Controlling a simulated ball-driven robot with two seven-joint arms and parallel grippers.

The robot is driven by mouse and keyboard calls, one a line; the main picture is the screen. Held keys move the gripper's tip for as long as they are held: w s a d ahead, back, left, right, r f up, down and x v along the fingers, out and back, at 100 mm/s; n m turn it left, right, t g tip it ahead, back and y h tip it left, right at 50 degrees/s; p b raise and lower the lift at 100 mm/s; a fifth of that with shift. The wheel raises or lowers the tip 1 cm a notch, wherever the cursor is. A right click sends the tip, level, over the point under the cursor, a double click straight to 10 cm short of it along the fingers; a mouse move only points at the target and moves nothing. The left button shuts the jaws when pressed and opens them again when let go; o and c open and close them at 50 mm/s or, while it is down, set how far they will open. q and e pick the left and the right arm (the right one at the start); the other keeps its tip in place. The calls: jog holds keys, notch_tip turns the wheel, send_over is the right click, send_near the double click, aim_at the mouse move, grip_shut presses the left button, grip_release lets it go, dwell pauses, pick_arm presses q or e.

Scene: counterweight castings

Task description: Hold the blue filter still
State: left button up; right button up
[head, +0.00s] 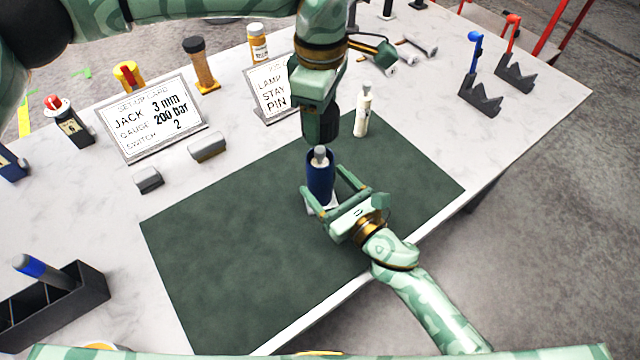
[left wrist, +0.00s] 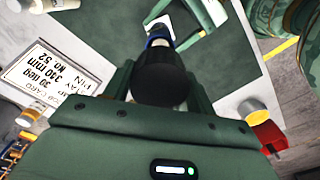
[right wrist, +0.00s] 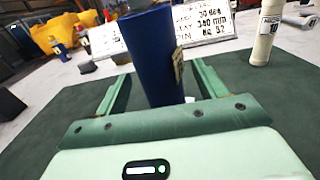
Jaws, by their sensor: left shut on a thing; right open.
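The blue filter (head: 319,178) stands upright on the green mat (head: 240,240), with a pale grey piece at its top and a white base at its foot. In the right wrist view the filter (right wrist: 150,60) rises between the fingers and bears a tan tag. My right gripper (head: 323,181) is open, one finger on each side of the filter; a gap shows at the left finger. My left gripper (head: 318,108) is above the filter, shut on a black cylindrical thing (left wrist: 160,76) that points down toward the filter's top. Whether the two touch, I cannot tell.
A white labelled bottle (head: 363,112) stands at the mat's back edge. Two cards, the set-up card (head: 152,118) and another (head: 268,90), stand behind. A dark rack (head: 60,305) is at front left. The mat's left part is clear.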

aim_at(321, 150)
jog(key=shift+x, duration=2.15)
jog(key=c, duration=1.5)
pick_arm(q)
jog(key=shift+f, duration=2.5)
jog(key=shift+f, duration=0.85)
jog(key=shift+f, duration=0.6)
pick_arm(e)
grip_shut()
